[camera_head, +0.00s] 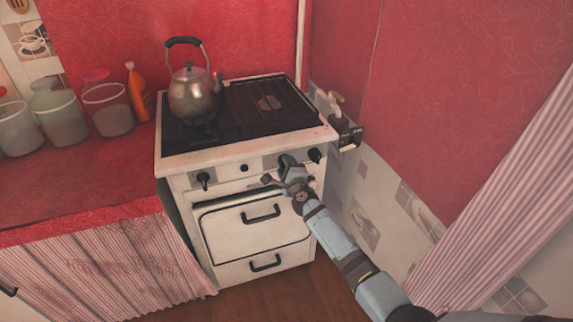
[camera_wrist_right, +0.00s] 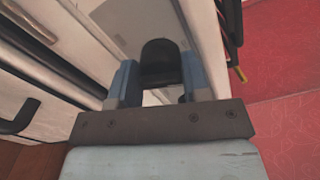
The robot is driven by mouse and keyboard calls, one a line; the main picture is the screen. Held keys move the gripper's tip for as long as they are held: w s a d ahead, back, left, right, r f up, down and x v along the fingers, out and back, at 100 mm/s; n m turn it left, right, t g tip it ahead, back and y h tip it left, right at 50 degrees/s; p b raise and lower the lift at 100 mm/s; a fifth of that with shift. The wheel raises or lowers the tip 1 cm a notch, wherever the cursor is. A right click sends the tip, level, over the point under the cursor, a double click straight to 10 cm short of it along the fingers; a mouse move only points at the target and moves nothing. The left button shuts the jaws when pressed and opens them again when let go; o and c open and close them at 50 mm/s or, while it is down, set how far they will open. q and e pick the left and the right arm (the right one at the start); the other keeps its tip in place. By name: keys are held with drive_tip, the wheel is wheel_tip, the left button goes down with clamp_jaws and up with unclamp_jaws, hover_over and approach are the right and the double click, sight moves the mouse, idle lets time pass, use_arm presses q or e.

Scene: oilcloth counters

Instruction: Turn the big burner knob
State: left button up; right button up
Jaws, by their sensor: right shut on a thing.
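The white stove (camera_head: 235,190) has a front panel with dark knobs. One dark knob (camera_head: 204,180) sits at the panel's left, a small round one (camera_head: 243,168) near its middle, and another (camera_head: 314,156) at its right end. My right gripper (camera_head: 279,171) is at the panel, between the small round one and the right-end knob. In the right wrist view, a rounded black knob (camera_wrist_right: 160,62) stands between the two blue fingers of my right gripper (camera_wrist_right: 158,78), which is shut on it. My gripper hides part of the panel in the head view. My left gripper is not in view.
A metal kettle (camera_head: 194,97) stands on the dark stovetop (camera_head: 245,115). The oven door handle (camera_head: 261,214) is below my gripper. Jars (camera_head: 108,112) and an orange bottle (camera_head: 137,92) stand on the red counter (camera_head: 75,190). A wall (camera_head: 375,190) is close on the right.

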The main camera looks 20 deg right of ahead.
drive_tip(key=n, duration=0.2)
drive_tip(key=shift+n+p, duration=0.3)
drive_tip(key=shift+n, duration=0.4)
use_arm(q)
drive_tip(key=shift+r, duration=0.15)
use_arm(e)
drive_tip(key=o, duration=0.9)
use_arm(q)
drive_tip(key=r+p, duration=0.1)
drive_tip(key=p, duration=0.2)
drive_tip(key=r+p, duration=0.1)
drive_tip(key=p, duration=0.2)
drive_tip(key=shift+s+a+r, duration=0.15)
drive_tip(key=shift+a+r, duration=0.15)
use_arm(e)
drive_tip(key=s, duration=1.3)
drive_tip(key=shift+s+d, duration=0.2)
drive_tip(key=shift+s, duration=0.2)
